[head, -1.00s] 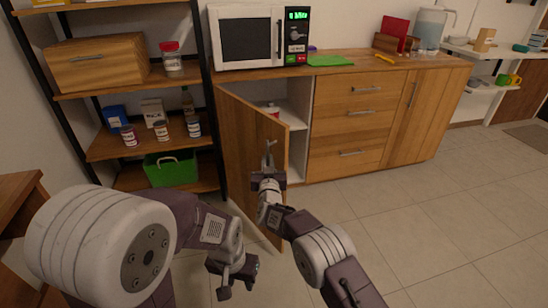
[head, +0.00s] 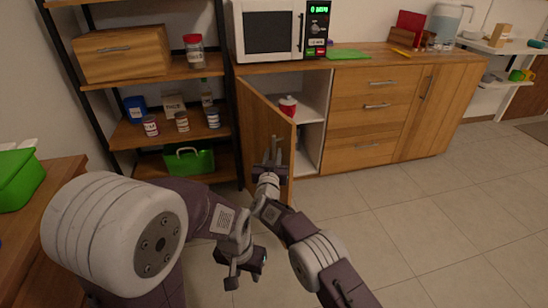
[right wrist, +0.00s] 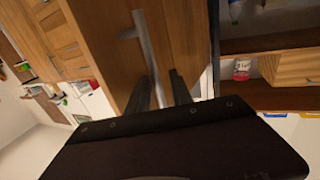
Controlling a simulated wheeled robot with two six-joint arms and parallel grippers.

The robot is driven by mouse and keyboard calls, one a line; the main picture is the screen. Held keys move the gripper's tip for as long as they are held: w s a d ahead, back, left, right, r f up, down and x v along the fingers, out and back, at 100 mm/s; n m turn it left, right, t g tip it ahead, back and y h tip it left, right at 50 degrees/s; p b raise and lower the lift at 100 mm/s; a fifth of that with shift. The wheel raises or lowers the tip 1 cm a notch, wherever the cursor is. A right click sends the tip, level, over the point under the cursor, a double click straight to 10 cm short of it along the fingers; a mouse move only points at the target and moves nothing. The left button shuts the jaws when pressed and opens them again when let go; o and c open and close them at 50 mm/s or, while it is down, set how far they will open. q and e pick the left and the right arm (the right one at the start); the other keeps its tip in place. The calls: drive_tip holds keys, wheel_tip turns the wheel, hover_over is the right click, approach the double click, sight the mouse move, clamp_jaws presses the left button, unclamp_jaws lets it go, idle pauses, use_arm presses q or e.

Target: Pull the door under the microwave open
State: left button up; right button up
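The wooden door (head: 264,125) under the microwave (head: 270,32) stands swung well open, showing the white cabinet inside. Its metal bar handle shows in the right wrist view (right wrist: 142,40). My right gripper (head: 272,152) is at the door's outer face by the handle. Contact is hard to tell. My left gripper (head: 244,282) hangs low in front, open and empty, away from the door.
A red and white jar (head: 288,106) stands inside the cabinet. A shelf rack (head: 165,75) with jars and a green basket (head: 189,161) is left of the door. A table (head: 62,178) is at far left. The floor to the right (head: 430,210) is clear.

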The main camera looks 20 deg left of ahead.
drive_tip(key=shift+d+f, duration=0.1)
drive_tip(key=shift+f, duration=0.15)
drive_tip(key=s+d+b, duration=0.1)
drive_tip(key=s+b, duration=0.8)
drive_tip(key=shift+d, duration=0.35)
drive_tip(key=shift+w, duration=0.1)
